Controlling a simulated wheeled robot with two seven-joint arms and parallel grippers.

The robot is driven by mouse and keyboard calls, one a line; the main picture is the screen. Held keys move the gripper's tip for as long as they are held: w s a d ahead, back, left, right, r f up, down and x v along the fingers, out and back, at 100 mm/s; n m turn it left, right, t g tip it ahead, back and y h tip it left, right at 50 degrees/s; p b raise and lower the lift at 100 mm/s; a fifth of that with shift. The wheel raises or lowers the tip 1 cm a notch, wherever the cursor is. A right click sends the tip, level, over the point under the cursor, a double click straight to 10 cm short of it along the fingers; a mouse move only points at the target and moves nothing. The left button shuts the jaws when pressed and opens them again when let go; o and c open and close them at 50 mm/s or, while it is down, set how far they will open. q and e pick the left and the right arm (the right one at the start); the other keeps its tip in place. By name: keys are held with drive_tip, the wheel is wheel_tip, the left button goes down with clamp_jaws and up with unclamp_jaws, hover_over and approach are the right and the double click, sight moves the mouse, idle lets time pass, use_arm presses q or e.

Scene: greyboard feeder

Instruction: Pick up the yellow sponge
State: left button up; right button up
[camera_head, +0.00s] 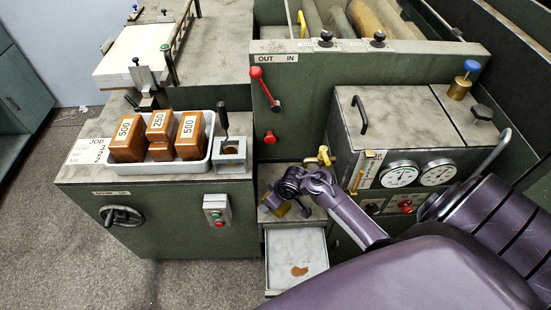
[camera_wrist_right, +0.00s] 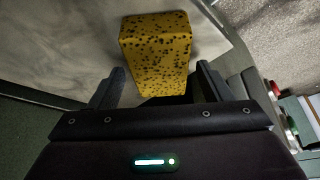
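The yellow sponge (camera_wrist_right: 158,50), a block with dark speckles, stands out in the right wrist view on a pale grey surface. My right gripper (camera_wrist_right: 161,76) is open, with one finger on each side of the sponge's near end. A gap shows between the sponge and each finger, so it is not gripped. In the head view my right gripper (camera_head: 281,203) reaches down to a small ledge above the open drawer, and it mostly hides the sponge there. My left gripper is not in view.
An open drawer (camera_head: 296,248) with a brown patch lies just below. A gauge box (camera_head: 393,122) with knobs and brass fittings stands to the right. A white tray (camera_head: 192,167) of numbered brown weights and a metal block (camera_head: 229,155) sit to the left.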

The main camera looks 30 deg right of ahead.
drive_tip(key=c, duration=1)
drive_tip(key=shift+r, duration=0.1)
